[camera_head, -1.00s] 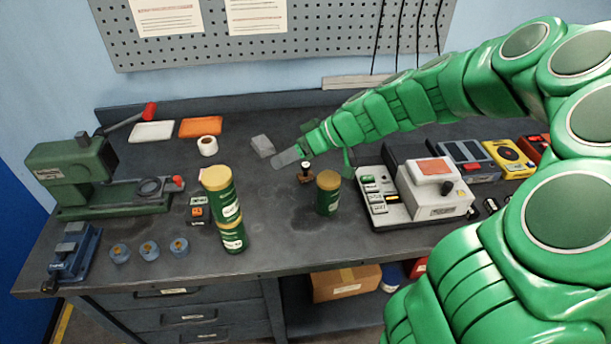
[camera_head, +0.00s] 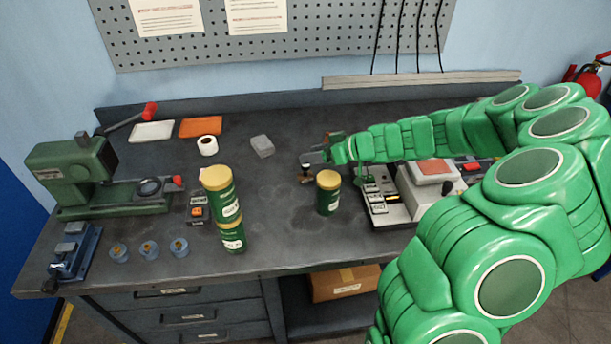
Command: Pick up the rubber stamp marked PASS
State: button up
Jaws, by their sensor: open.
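A small stamp (camera_head: 306,177) with a brown base and a knob handle stands on the bench, just behind and left of the single green canister with a gold lid (camera_head: 328,190). No PASS marking is readable on it at this size. My gripper (camera_head: 314,156) reaches in from the right, with its fingers pointing left at the top of the stamp. It is open and looks very close to the knob. I cannot tell whether the knob is between the fingers or whether they touch it.
Stacked green canisters (camera_head: 222,200) stand to the left, beside a small black and orange item (camera_head: 197,212). A clear grey block (camera_head: 262,146) and a white tape roll (camera_head: 207,145) lie behind. A grey instrument (camera_head: 385,203) sits right, under my arm. The bench (camera_head: 275,215) is clear between canisters.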

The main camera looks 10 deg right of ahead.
aim_at(306, 166)
jog(key=shift+f, duration=0.5)
notch_tip(306, 166, down, 3)
jog(key=shift+r, duration=0.1)
jog(key=shift+x, duration=0.95)
jog(key=shift+w+a+f, duration=0.2)
jog(key=shift+a+f, duration=0.1)
jog(key=shift+a, duration=0.15)
grip_shut()
